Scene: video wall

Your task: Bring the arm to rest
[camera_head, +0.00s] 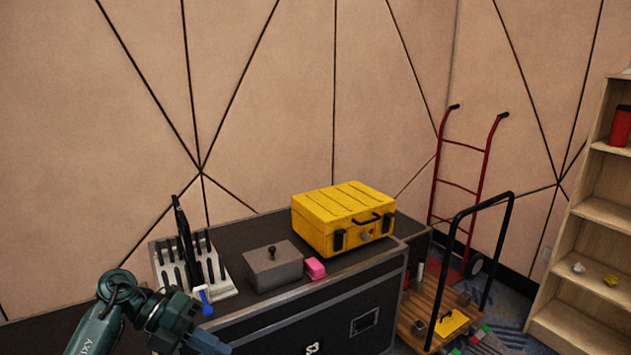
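One dark green arm of mine (125,318) comes in from the lower left, in front of the black case's front left part. Its far end runs out at the bottom edge of the head view, so I see no fingertips and cannot tell the gripper's state. No right arm or right gripper shows.
A black case (290,312) bears a yellow toolbox (343,218), a grey lidded box (272,268), a pink block (315,268), a blue-handled item (205,303) and a grey rack (219,272). A red hand truck (462,185), a wooden cart (428,312) and a shelf (585,235) stand right.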

